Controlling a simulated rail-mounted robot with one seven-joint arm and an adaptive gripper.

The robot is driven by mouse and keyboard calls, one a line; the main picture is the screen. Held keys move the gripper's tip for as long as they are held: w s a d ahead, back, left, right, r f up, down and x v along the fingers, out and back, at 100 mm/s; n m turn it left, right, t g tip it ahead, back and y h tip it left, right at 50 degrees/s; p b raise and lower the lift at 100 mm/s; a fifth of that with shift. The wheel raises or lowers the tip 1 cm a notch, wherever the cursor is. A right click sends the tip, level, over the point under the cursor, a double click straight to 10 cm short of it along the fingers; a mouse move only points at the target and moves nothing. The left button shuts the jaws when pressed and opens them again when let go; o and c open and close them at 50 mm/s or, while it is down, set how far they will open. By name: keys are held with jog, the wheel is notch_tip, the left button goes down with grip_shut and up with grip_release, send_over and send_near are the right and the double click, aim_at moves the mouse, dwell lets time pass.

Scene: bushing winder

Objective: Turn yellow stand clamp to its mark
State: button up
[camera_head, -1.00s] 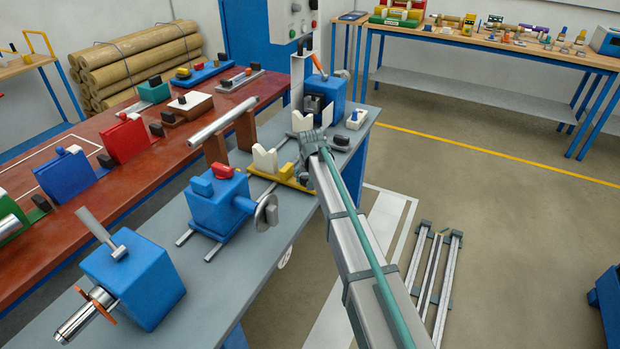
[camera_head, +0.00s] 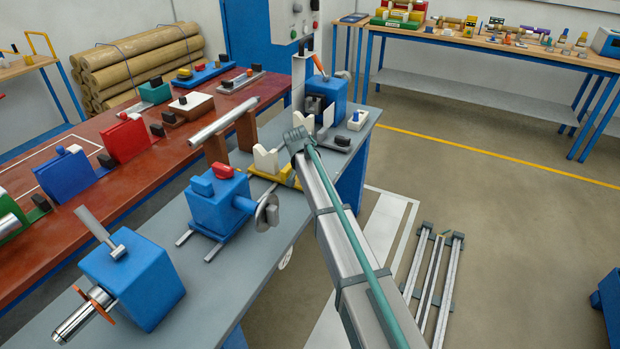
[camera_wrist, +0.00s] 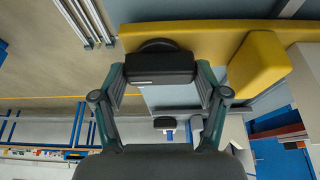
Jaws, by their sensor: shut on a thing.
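The yellow stand (camera_head: 262,172) sits on the rails of the grey bench in the head view, with a white V-shaped rest (camera_head: 266,159) on it. In the wrist view its yellow body (camera_wrist: 190,38) spans the top, with a raised yellow block at right. A black clamp handle (camera_wrist: 160,68) with a round dark knob behind it lies between my fingers, beside the yellow body. My gripper (camera_wrist: 160,78) is shut on this handle. In the head view my gripper (camera_head: 296,146) is at the stand's right end and hides the clamp. I cannot make out the mark.
A blue headstock (camera_head: 220,203) with a disc stands nearer on the bench. A blue tailstock (camera_head: 325,92) stands behind my gripper. A silver bar (camera_head: 222,121) on brown supports lies to the left. Open floor is to the right of the bench.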

jog(key=o, duration=1.2)
jog(key=shift+c, duration=0.2)
jog(key=v, duration=1.2)
